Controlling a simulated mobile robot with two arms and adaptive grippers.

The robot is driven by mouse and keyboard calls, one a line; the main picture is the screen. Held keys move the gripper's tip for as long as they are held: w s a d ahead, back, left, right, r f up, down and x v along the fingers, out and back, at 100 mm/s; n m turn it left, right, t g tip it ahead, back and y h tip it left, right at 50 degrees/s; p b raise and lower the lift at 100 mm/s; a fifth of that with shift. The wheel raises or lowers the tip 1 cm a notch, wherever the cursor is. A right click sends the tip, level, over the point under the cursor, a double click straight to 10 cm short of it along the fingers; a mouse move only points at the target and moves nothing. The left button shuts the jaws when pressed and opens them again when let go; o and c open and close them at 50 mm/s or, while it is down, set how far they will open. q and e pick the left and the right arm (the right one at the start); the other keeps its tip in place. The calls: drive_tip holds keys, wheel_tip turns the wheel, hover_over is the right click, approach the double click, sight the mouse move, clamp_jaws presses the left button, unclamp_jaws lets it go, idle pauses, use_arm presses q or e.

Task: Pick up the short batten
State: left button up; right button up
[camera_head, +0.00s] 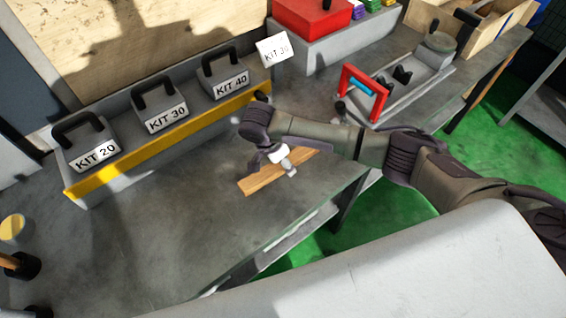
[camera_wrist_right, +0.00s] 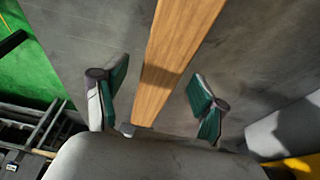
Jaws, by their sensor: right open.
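The short batten (camera_head: 262,181) is a flat strip of light brown wood lying on the grey bench top. In the right wrist view the batten (camera_wrist_right: 172,62) runs from the top edge down between my fingers. My right gripper (camera_head: 283,165) is above the batten in the head view, and its wrist and fingers hide part of the wood. In the right wrist view my right gripper (camera_wrist_right: 158,103) is open, with one green-padded finger on each side of the batten and a visible gap to each. My left gripper is not in view.
A grey rack with a yellow front edge (camera_head: 172,142) holds boxes labelled KIT 20, KIT 30 and KIT 40 behind the batten. The bench (camera_head: 190,235) is clear left of the batten.

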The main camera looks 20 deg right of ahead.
drive_tip(key=c, duration=1.3)
drive_tip(key=shift+c, duration=0.2)
drive_tip(key=shift+r, duration=0.15)
